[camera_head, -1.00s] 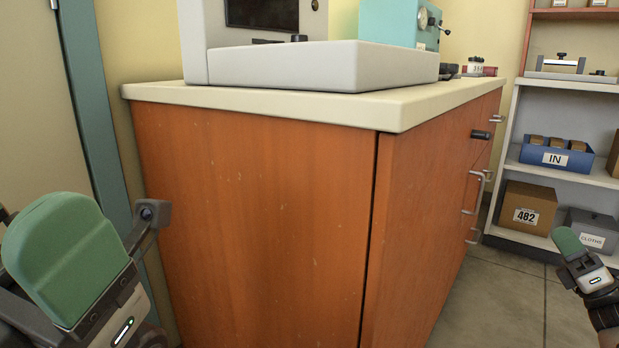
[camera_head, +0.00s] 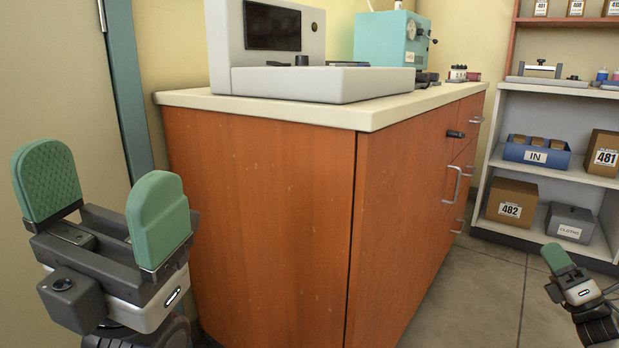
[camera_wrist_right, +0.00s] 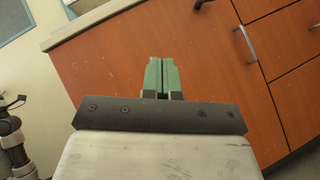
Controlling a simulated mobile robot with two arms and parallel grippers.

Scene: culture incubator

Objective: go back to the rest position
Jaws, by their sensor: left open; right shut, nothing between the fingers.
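My left gripper (camera_head: 104,208) is open and empty at the left of the head view, its two green pads wide apart. It is in front of the door and left of the wooden cabinet. My right gripper (camera_head: 557,258) shows at the lower right edge of the head view, over the floor. In the right wrist view its green fingers (camera_wrist_right: 159,75) are together with nothing between them, and the cabinet's wooden fronts lie beyond them.
The wooden cabinet (camera_head: 255,215) with a pale worktop (camera_head: 370,117) stands close ahead. A grey machine (camera_head: 310,85) and a teal box (camera_head: 385,40) are on top. Shelves (camera_head: 490,150) with boxes stand at the right. Floor (camera_head: 465,300) is clear between cabinet and right gripper.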

